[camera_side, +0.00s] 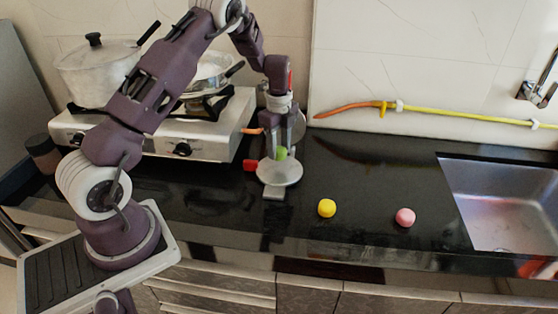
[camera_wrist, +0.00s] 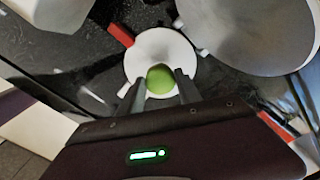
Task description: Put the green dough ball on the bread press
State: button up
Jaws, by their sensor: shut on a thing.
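The green dough ball (camera_wrist: 160,79) is between the two fingertips of my gripper (camera_wrist: 160,92) in the wrist view, and the fingers are shut on it. In the side view the green ball (camera_side: 281,153) shows just under my gripper (camera_side: 277,148). The bread press (camera_side: 279,172) is open, with a pale round lower plate on the dark counter. Its round plate also shows below the ball in the wrist view (camera_wrist: 143,50). The ball lies over the plate in both views; I cannot tell if it touches it.
A yellow ball (camera_side: 327,208) and a pink ball (camera_side: 405,217) lie on the counter to the right. A stove (camera_side: 160,135) with a lidded pot (camera_side: 95,72) stands at the left. A sink (camera_side: 505,200) is at the right. The counter between press and sink is mostly clear.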

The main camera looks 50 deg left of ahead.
aim_at(279, 155)
notch_tip(279, 155, down, 4)
jog(key=shift+f, duration=0.1)
jog(key=o, duration=1.3)
jog(key=shift+f, duration=0.1)
jog(key=shift+o, duration=0.2)
